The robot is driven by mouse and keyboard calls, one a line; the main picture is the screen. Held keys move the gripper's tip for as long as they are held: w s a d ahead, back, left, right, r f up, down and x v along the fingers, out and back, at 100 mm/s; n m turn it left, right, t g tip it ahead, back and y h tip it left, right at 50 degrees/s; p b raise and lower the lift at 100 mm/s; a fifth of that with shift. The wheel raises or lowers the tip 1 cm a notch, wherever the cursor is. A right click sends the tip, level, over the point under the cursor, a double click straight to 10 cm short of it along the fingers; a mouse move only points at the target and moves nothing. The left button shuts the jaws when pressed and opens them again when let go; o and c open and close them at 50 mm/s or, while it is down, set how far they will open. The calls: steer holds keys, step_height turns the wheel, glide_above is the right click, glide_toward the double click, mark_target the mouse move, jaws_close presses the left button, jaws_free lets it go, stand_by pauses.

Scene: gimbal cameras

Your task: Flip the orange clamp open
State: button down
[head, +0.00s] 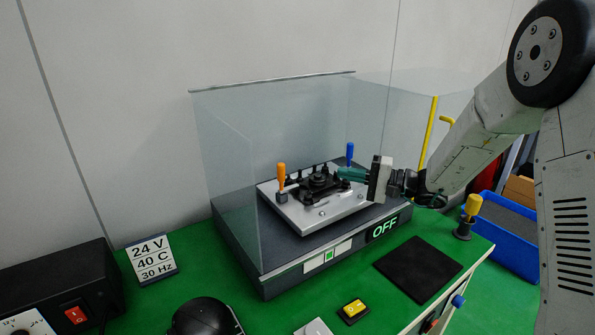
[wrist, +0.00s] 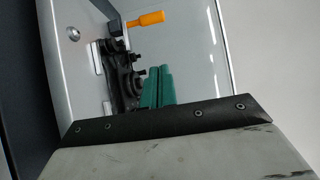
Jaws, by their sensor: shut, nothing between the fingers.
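The orange clamp (head: 281,172) stands with its handle upright at the left of the light metal plate (head: 318,213). Its orange handle also shows near the top of the wrist view (wrist: 146,19), lying sideways in that picture. My gripper (head: 342,174) has green fingers, shut and empty. It reaches into the clear enclosure from the right, above the plate and to the right of the black fixture (head: 318,182). In the wrist view its closed fingertips (wrist: 158,70) are apart from the orange handle, with the black fixture beside them. Part of the fixture is hidden behind my fingers.
A blue-handled clamp (head: 350,153) stands upright at the back right of the plate. Clear panels (head: 230,160) surround the station. A yellow handle (head: 430,135) stands at the right.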

steer(key=shift+a, duration=0.1)
steer(key=x, duration=1)
steer(key=shift+a, duration=0.15)
steer(key=shift+s+a, duration=0.3)
steer(key=shift+a, duration=0.25)
steer(key=shift+s+a, duration=0.3)
steer(key=shift+a, duration=0.2)
steer(key=shift+s+a, duration=0.25)
steer(key=shift+a, duration=0.3)
steer(key=shift+d+r, duration=0.1)
